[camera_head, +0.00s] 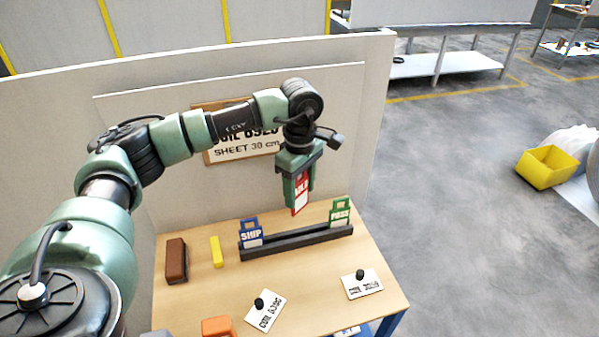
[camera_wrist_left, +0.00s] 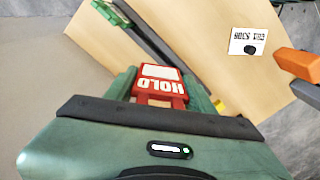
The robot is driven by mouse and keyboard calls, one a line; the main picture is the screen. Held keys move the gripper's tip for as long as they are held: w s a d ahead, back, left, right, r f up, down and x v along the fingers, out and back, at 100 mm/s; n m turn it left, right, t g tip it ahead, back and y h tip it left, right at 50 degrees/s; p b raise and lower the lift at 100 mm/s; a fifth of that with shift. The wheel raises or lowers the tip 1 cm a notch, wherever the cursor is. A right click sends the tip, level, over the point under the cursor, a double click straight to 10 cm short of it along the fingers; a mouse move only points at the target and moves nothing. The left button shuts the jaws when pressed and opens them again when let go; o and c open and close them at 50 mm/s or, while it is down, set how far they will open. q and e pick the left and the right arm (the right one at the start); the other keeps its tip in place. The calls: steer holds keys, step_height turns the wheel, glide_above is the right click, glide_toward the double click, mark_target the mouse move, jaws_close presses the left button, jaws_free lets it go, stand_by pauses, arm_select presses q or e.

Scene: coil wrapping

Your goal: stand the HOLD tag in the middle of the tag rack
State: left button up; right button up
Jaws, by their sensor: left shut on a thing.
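My left gripper (camera_head: 297,186) is shut on the red HOLD tag (camera_head: 300,196) and holds it above the table, over the middle part of the tag rack. The tag's white lettering shows in the left wrist view (camera_wrist_left: 160,84), between the green fingers. The dark tag rack (camera_head: 297,241) lies along the back of the table. A blue SHIP tag (camera_head: 251,234) stands at its left end and a green PASS tag (camera_head: 340,213) at its right end. The rack between them looks empty. My right gripper is not in view.
A brown block (camera_head: 176,260) and a yellow block (camera_head: 216,252) lie left of the rack. Two white cards with black knobs (camera_head: 265,311) (camera_head: 362,285) and an orange object (camera_head: 217,326) are nearer the front. A panel with a sign (camera_head: 240,150) stands behind the table.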

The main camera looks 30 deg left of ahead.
arm_select(q)
steer(key=shift+s+a+f+m+b, duration=0.1)
steer(key=shift+f+m+b, duration=0.5)
steer(key=shift+f+m, duration=0.95)
steer(key=shift+s+a+f+m+b, duration=0.15)
steer(key=shift+f+m+b, duration=0.6)
steer(key=shift+f, duration=1.65)
steer(key=shift+s+f+m+b, duration=0.1)
steer(key=shift+f+m+b, duration=0.4)
steer(key=shift+f+m, duration=1.1)
steer(key=shift+f+n, duration=0.3)
steer(key=shift+n, duration=0.1)
steer(key=shift+f+b, duration=0.55)
steer(key=shift+f, duration=0.05)
steer(key=o, duration=1.4)
